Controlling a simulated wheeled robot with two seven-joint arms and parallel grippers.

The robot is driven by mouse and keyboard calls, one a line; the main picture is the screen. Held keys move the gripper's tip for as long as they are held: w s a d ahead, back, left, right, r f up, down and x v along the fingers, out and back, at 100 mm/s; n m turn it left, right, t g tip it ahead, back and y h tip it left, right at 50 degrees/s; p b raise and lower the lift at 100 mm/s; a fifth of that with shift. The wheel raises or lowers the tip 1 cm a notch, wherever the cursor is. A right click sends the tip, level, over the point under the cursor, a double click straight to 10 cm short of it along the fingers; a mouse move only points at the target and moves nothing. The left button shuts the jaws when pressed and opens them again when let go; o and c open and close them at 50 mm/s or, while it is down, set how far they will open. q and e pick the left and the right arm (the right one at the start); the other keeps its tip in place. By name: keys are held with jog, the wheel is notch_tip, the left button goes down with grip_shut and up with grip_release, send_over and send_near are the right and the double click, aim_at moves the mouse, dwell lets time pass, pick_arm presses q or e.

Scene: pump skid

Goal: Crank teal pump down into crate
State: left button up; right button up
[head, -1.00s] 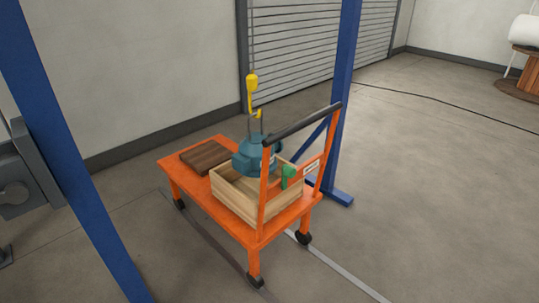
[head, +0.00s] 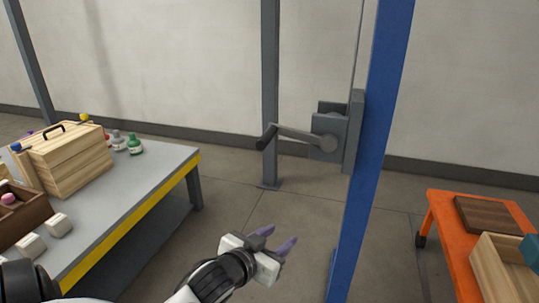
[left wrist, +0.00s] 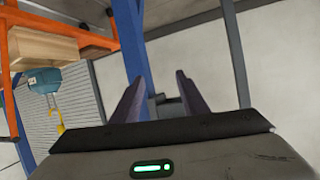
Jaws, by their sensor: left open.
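The grey winch (head: 328,135) is fixed on the blue post, with its crank arm reaching left to a dark handle (head: 266,137). My left gripper (head: 279,239) is open and empty, below and in front of the handle, apart from it. In the left wrist view its fingers (left wrist: 157,95) are spread, with a dark grey part, probably the winch, between them. The teal pump (left wrist: 46,80) hangs from a yellow hook (left wrist: 60,128) by the wooden crate (left wrist: 42,46); whether it is inside is unclear. In the head view the pump (head: 531,248) and crate (head: 490,272) are cut off. My right gripper is out of view.
A grey table (head: 165,160) with a yellow edge, wooden boxes and bottles is at left. Floor below the crank is clear.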

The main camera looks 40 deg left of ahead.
pick_arm(q)
jog(key=w+a+r+n+t+y+b, duration=0.1)
jog(key=w+a+r+n+y, duration=0.1)
jog(key=a+r, duration=0.4)
jog(key=n+t+y+b, duration=0.2)
jog(key=y, duration=0.1)
send_near(264, 140)
jog(key=shift+w+a+f, duration=0.55)
jog(key=shift+w+f, duration=0.1)
jog(key=shift+w, duration=0.1)
jog(key=shift+w+a+r+n+p, duration=0.15)
jog(key=shift+a+r+n+p, duration=0.05)
jog(key=shift+r+n+p, duration=0.1)
jog(key=x, duration=0.9)
jog(key=shift+w+a+f+p, duration=0.15)
jog(key=shift+w+a+p, duration=0.05)
jog(key=shift+w+p, duration=0.1)
grip_shut()
